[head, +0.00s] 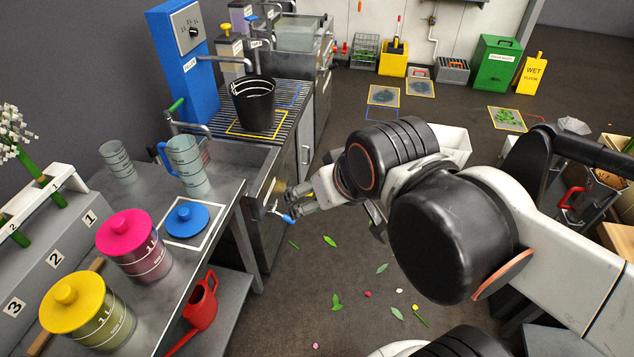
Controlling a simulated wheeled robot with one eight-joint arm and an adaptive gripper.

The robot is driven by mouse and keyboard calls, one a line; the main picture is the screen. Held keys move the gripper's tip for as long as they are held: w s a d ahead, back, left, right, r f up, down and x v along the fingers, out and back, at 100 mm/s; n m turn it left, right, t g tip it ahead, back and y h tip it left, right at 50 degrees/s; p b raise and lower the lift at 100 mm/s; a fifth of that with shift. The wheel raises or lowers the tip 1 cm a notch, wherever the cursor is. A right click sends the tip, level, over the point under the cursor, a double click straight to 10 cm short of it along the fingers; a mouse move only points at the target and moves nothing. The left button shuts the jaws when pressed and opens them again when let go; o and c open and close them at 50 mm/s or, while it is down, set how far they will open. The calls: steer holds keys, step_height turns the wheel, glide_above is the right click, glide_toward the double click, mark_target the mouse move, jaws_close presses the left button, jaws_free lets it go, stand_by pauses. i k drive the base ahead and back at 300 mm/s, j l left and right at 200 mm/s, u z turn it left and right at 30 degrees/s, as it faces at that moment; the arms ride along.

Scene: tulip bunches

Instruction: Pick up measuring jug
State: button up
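A clear measuring jug (187,165) with a blue handle on its left side stands upright on the grey metal bench, near the sink. A second clear graduated beaker (117,161) without a visible handle stands to its left. My gripper (287,200) is to the right of the jug, past the bench edge and apart from it, in front of the sink cabinet. Its fingers are small and partly overlap a blue-handled tap, so I cannot tell whether they are open or shut. No jug is in it.
Pink-lidded (133,243) and yellow-lidded (87,312) canisters stand on the bench, with a blue lid (187,219) on a white-outlined square. A black bucket (253,103) stands on the drainer. A red watering can (200,302) sits below. Leaves and petals litter the floor.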

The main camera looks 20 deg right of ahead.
mark_target(184, 151)
steer(key=i+j+u, duration=0.25)
steer(key=i, duration=0.15)
steer(key=i+u, duration=0.3)
steer(key=i+l, duration=0.05)
steer(key=i, duration=0.05)
